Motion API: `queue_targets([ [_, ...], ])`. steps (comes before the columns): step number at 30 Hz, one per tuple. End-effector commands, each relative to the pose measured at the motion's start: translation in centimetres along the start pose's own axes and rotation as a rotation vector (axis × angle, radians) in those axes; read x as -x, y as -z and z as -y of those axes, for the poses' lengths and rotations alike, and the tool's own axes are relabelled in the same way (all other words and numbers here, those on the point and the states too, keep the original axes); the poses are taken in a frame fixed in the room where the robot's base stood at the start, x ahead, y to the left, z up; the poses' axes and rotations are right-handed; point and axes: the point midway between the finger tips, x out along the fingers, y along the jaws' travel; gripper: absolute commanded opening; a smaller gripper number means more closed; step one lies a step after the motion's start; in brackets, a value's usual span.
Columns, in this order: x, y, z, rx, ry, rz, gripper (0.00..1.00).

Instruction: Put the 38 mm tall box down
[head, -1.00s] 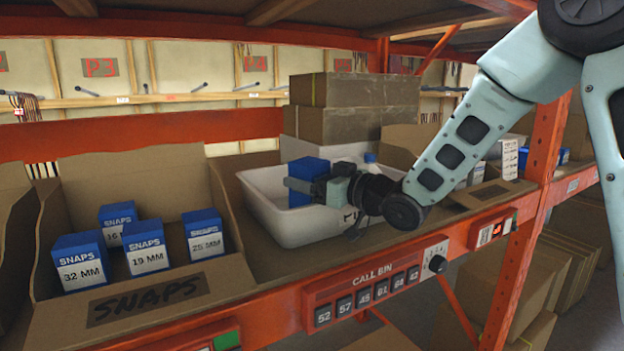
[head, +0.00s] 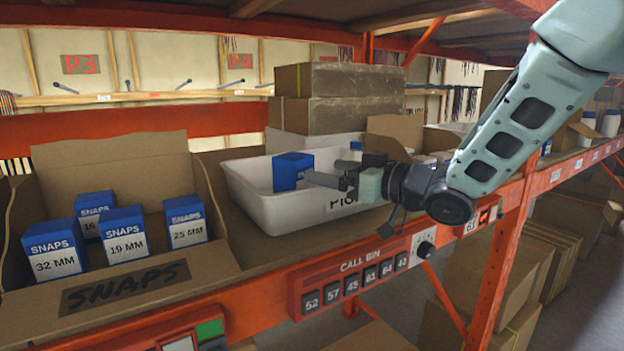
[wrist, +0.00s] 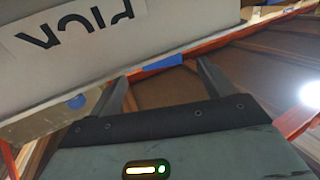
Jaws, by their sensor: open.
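A blue box (head: 288,172) is in the white bin (head: 300,210) marked PICK. Its lower part is at or behind the bin's near rim, and its label is not visible. My gripper (head: 328,172) is open just right of the box, with its fingers pointing left toward it and apparently clear of it. In the wrist view, the two spread fingers (wrist: 168,85) have nothing held between them. The bin (wrist: 90,75) fills the upper left there. A blue patch (wrist: 163,62) shows beyond the fingertips; I cannot tell what it is.
A cardboard SNAPS bin (head: 130,285) at left holds several blue-and-white boxes, including the 19 MM box (head: 124,235). Brown cartons (head: 340,95) are stacked behind the white bin. The orange shelf beam (head: 260,325) runs along the front, and an orange upright (head: 503,255) stands right.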

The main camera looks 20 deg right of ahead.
Motion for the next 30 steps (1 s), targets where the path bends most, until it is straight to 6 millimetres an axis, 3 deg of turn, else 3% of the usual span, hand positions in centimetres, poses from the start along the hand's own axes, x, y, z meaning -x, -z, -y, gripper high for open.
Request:
queue_targets([
  [3,1.7,-0.1,0.0,0.003,-0.002,-0.001,0.82],
  [9,3.1,0.1,0.0,0.002,0.000,-0.003,0.82],
  [30,3.1,0.2,0.0,0.002,0.001,-0.003,0.82],
])
